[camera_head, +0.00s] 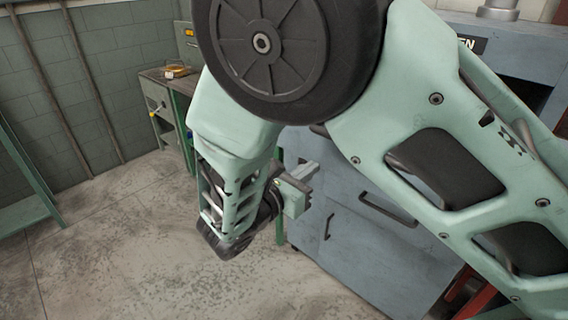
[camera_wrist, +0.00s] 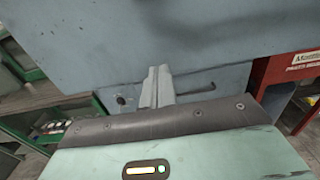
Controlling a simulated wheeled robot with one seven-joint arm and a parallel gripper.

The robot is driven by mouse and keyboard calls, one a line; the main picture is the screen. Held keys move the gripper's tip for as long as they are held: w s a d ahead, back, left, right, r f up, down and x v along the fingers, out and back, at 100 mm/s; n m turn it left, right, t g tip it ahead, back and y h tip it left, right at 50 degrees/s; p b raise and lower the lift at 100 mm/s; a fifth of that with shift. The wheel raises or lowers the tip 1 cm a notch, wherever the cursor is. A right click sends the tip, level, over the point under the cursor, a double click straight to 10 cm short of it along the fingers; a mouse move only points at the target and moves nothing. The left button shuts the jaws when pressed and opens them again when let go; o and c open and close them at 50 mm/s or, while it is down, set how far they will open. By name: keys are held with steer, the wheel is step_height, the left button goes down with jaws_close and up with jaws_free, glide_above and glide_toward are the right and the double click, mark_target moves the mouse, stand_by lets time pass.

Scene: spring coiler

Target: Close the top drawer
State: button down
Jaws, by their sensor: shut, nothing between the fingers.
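The blue-grey cabinet (camera_head: 350,250) stands to the right of my gripper, partly covered by my arm. A drawer front with a dark bar handle (camera_head: 388,210) shows on it. A dark handle (camera_wrist: 195,92) also shows in the wrist view, just right of my fingers. My gripper (camera_head: 309,170) is shut and empty, its fingers pointing at the blue-grey front. In the wrist view my gripper (camera_wrist: 157,80) is close to that surface; I cannot tell whether it touches. How far the top drawer stands out cannot be told, as my arm hides much of it.
A second, upright handle (camera_head: 328,227) is on the cabinet's lower front. A green-framed workbench (camera_head: 160,95) stands at the back left against a block wall. Red parts (camera_wrist: 275,85) are at the right in the wrist view. The concrete floor (camera_head: 130,250) at the left is clear.

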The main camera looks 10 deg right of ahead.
steer(key=shift+x, duration=1.1)
steer(key=b+x, duration=0.2)
steer(key=x, duration=2.9)
steer(key=shift+w+d+f+b, duration=0.1)
steer(key=shift+d+f+b, duration=0.1)
steer(key=shift+b, duration=0.2)
steer(key=shift+w+d+r, duration=0.1)
steer(key=shift+w+d, duration=0.15)
steer(key=shift+d, duration=0.05)
steer(key=shift+w+d+r, duration=0.1)
steer(key=shift+d+r, duration=0.1)
steer(key=shift+d+r, duration=0.1)
